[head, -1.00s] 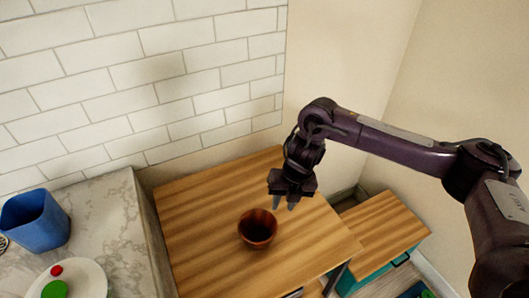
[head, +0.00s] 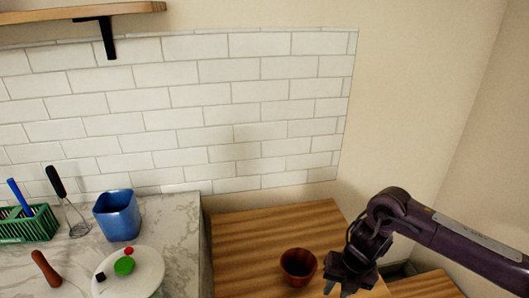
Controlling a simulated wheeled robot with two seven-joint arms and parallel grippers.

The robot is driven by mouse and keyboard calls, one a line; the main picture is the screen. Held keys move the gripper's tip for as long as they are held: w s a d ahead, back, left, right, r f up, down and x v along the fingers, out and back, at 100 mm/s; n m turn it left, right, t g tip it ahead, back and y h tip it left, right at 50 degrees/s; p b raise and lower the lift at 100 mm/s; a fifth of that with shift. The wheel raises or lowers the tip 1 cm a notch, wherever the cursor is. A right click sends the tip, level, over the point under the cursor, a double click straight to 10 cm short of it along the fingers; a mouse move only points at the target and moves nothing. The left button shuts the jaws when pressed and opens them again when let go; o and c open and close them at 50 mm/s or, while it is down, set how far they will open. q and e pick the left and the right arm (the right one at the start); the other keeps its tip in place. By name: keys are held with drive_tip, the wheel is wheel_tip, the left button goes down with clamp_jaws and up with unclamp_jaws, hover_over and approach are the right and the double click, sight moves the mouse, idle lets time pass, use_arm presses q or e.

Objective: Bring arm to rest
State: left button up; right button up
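My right gripper (head: 341,289) is at the lower right of the head view, pointing down, just right of a brown wooden bowl (head: 299,263). The bowl stands upright on the wooden cabinet top (head: 240,240), and its inside looks empty. The gripper appears apart from the bowl. Its fingertips are partly cut off by the bottom edge, so I cannot tell how far apart they are. My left gripper is not in view.
A marble counter (head: 185,225) on the left carries a blue cup (head: 117,216), a white plate (head: 146,268) with small coloured pieces, a green basket (head: 28,225) and a whisk (head: 74,217). A wall shelf (head: 60,13) is at upper left. A lower wooden surface (head: 425,286) is at right.

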drive_tip(key=s+a+m+t+y, duration=0.2)
drive_tip(key=s+a+t+y, duration=0.15)
drive_tip(key=a, duration=1.25)
drive_tip(key=s+a+r+m+t+y, duration=0.1)
drive_tip(key=a+r+m+t, duration=0.3)
drive_tip(key=m, duration=0.6)
drive_tip(key=s+d+f+m+g+h, duration=0.25)
drive_tip(key=s+d+m, duration=0.45)
drive_tip(key=d+m, duration=0.35)
drive_tip(key=s+d+f+m+g+h, duration=0.2)
drive_tip(key=s+d+m+h, duration=0.2)
drive_tip(key=s+d+m, duration=0.5)
wheel_tip(320, 180, down, 31)
drive_tip(key=d+g+b, duration=0.1)
drive_tip(key=d+b, duration=0.1)
drive_tip(key=d, duration=0.1)
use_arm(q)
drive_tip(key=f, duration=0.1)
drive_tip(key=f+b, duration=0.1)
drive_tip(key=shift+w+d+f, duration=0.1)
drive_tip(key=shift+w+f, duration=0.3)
use_arm(e)
drive_tip(key=s+d+f+g, duration=0.1)
drive_tip(key=s+d+f, duration=0.2)
drive_tip(key=s+f, duration=1.5)
drive_tip(key=shift+s+f, duration=0.3)
drive_tip(key=shift+f, duration=0.5)
